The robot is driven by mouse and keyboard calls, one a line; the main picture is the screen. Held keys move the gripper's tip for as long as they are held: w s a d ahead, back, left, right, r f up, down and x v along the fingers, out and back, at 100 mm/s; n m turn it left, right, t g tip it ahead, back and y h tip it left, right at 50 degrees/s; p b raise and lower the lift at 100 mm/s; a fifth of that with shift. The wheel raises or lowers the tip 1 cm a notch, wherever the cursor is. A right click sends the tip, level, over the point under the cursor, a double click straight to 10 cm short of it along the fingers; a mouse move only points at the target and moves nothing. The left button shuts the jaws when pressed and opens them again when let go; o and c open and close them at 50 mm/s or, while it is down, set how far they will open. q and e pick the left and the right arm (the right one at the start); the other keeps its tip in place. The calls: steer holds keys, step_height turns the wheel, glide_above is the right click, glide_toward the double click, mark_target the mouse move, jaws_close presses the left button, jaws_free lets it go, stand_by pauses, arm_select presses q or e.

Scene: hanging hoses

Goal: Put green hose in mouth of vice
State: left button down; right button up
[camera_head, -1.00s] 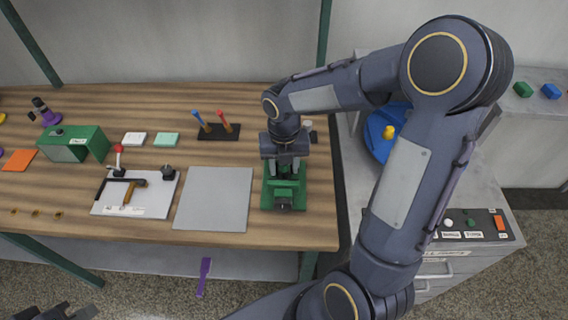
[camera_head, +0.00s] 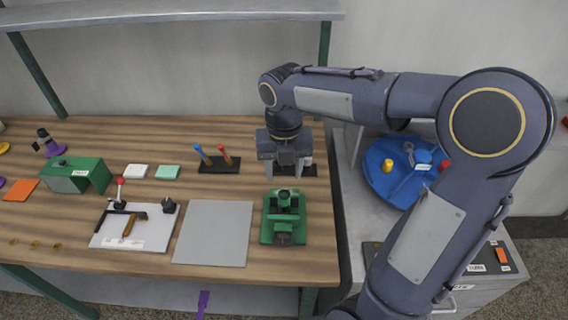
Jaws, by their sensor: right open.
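The green vice (camera_head: 284,219) stands on the wooden table, to the right of a grey plate. My right gripper (camera_head: 285,172) is open, pointing down just behind the vice in the picture and apart from it. I see nothing between its fingers. I cannot make out a green hose anywhere, and the vice's mouth is too small to tell whether anything lies in it. My left gripper is not in view.
A black holder (camera_head: 219,164) with blue and red handles stands left of my right gripper. The grey plate (camera_head: 214,232) and a white board (camera_head: 133,225) with tools lie further left. A blue round tray (camera_head: 393,182) sits on the right cabinet, partly behind my arm.

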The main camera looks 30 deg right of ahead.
steer(key=s+a+m+t+y, duration=0.2)
steer(key=s+m, duration=0.6)
steer(key=m, duration=0.8)
steer(key=s+a+m+t+y, duration=0.1)
steer(key=s+a+m+t, duration=0.1)
steer(key=s+m, duration=0.7)
steer(key=m+t, duration=0.1)
steer(key=m, duration=0.7)
steer(key=shift+t+y, duration=0.3)
steer(key=shift+y, duration=0.1)
steer(key=shift+f, duration=0.1)
